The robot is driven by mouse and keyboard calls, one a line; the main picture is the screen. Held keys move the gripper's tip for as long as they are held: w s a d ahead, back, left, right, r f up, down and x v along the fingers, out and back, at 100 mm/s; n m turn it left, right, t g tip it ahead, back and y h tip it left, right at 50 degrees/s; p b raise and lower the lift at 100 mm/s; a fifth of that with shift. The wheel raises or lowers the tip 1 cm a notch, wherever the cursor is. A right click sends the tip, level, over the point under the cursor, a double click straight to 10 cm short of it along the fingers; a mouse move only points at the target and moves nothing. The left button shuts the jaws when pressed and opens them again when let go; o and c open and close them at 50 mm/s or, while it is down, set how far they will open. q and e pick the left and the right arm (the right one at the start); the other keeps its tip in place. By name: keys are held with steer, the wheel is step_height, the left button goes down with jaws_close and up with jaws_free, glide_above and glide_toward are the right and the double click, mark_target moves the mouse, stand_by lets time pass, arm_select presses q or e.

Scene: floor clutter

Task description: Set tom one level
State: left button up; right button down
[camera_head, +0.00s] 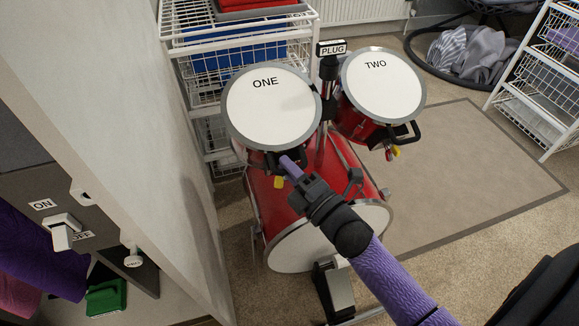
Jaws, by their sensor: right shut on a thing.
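Tom one (268,108) is a red drum with a white head marked ONE, at the upper middle, mounted above the red bass drum (318,192). I cannot tell its exact tilt from this angle. A black handle (259,158) sits on its near rim, with a yellow tag below it. My right gripper (287,162) reaches up from the lower right and is shut on this handle; its fingers partly hide the grip. Tom two (382,84), with a head marked TWO, is to the right and has its own black handle (404,136). My left gripper is not in view.
A post marked PLUG (331,48) stands between the toms. White wire racks (192,60) stand behind, left. A pale panel (110,130) and a switch (63,230) marked ON and OFF are at left. A pedal (335,292) is in front; rug (480,175) is clear.

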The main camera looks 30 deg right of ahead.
arm_select(q)
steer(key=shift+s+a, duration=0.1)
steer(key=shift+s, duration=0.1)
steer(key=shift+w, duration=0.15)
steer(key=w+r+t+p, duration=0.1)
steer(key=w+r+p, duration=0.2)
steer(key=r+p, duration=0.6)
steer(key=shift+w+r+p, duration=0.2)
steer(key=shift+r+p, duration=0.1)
steer(key=shift+p, duration=0.7)
arm_select(e)
step_height(320, 180, up, 6)
steer(key=w+m+g, duration=0.1)
steer(key=g, duration=0.1)
steer(key=shift+d, duration=0.15)
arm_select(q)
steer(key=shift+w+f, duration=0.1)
arm_select(e)
steer(key=c, duration=0.6)
jaws_free()
steer(key=shift+c, duration=0.2)
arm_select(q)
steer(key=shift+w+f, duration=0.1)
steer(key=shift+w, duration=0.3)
